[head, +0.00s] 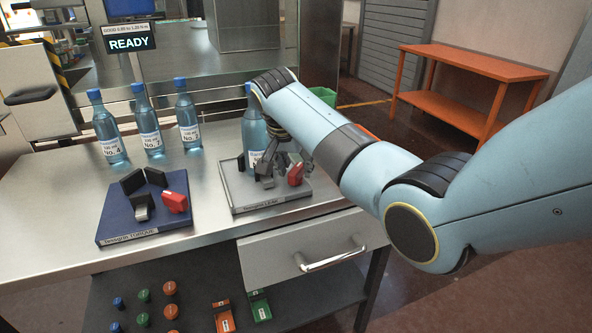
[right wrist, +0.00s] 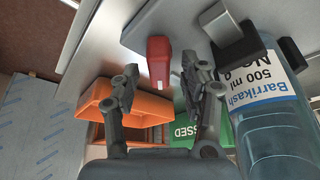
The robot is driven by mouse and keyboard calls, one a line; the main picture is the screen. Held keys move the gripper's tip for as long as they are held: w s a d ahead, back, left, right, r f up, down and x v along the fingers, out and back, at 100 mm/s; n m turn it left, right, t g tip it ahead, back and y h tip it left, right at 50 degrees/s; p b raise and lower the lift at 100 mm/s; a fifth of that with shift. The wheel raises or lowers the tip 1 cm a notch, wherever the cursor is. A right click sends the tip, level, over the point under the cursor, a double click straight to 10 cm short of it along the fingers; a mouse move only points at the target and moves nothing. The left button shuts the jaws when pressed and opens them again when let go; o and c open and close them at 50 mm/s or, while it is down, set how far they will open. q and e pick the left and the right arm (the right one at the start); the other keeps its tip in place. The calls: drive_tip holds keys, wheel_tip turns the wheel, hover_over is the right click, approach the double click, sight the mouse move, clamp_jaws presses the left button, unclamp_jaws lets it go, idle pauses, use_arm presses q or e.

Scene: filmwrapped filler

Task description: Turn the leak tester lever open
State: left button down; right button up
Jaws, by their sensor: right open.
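The leak tester (head: 240,186) is a grey base plate on the right half of the steel table. A blue bottle (head: 252,135) stands upright on it, partly hidden by my right arm. Its red lever (head: 295,174) is at the right, in front of the bottle. My right gripper (head: 268,166) is over the tester, fingers close to the lever. In the right wrist view the open fingers (right wrist: 160,78) point toward the red lever (right wrist: 158,60), which appears between the fingertips. I cannot tell whether they touch it. The labelled bottle (right wrist: 275,110) stands to the right there. My left gripper is out of view.
A dark blue torque tester (head: 125,232) with its own red lever (head: 175,202) lies to the left. Several labelled bottles (head: 150,130) stand behind it. A display (head: 129,44) reads READY.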

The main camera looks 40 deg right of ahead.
drive_tip(key=shift+w+d+f, duration=0.1)
drive_tip(key=shift+d+f, duration=0.15)
drive_tip(key=shift+f, duration=0.4)
clamp_jaws()
